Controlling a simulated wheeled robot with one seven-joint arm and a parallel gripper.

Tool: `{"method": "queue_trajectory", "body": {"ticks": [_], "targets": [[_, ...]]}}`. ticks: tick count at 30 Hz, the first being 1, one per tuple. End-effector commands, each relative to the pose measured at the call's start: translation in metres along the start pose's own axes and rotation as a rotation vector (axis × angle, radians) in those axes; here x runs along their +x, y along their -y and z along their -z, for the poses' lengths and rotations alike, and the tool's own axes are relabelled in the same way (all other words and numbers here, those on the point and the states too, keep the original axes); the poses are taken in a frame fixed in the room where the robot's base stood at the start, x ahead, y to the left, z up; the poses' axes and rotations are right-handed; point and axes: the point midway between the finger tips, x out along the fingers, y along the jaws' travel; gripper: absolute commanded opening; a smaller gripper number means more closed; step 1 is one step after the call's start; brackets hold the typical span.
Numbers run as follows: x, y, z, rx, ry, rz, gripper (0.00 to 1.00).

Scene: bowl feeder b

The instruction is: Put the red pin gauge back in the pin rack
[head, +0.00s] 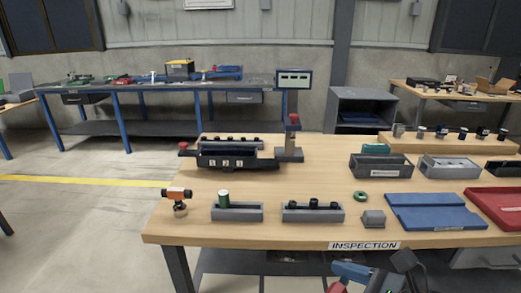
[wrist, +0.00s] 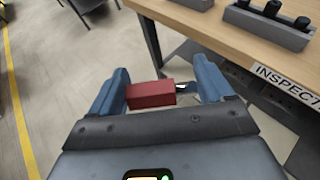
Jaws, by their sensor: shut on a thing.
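My gripper (wrist: 162,88) is shut on a red block-like piece, the red pin gauge (wrist: 151,94), held crosswise between the blue fingers. In the head view my gripper (head: 350,278) is at the bottom edge, in front of the bench and below its top; a bit of the red gauge (head: 336,287) shows there. Two small grey racks stand near the bench's front edge: one (head: 238,216) with a green, white-topped pin, one (head: 313,217) with several black pins. The black-pin rack (wrist: 268,30) also shows at top right in the wrist view. I cannot tell which is the pin rack.
The wooden bench edge (head: 300,240) with its INSPECTION label lies between my gripper and the racks. An orange-black device (head: 177,194) stands at left, a green ring (head: 361,197) and grey block (head: 373,218) right of the racks, then a blue tray (head: 430,222). Bins stand behind.

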Motion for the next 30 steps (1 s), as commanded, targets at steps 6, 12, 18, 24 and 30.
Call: {"method": "queue_trajectory", "body": {"ticks": [6,12,18,24,30], "targets": [[0.012,0.027,0.023,0.062,0.008,0.148,0.43],[0.022,0.060,0.062,0.154,0.010,0.369,0.43],[0.026,0.086,0.107,0.257,-0.001,0.612,0.43],[0.025,0.095,0.133,0.311,-0.011,0.747,0.43],[0.024,0.096,0.139,0.324,-0.014,0.781,0.43]]}}
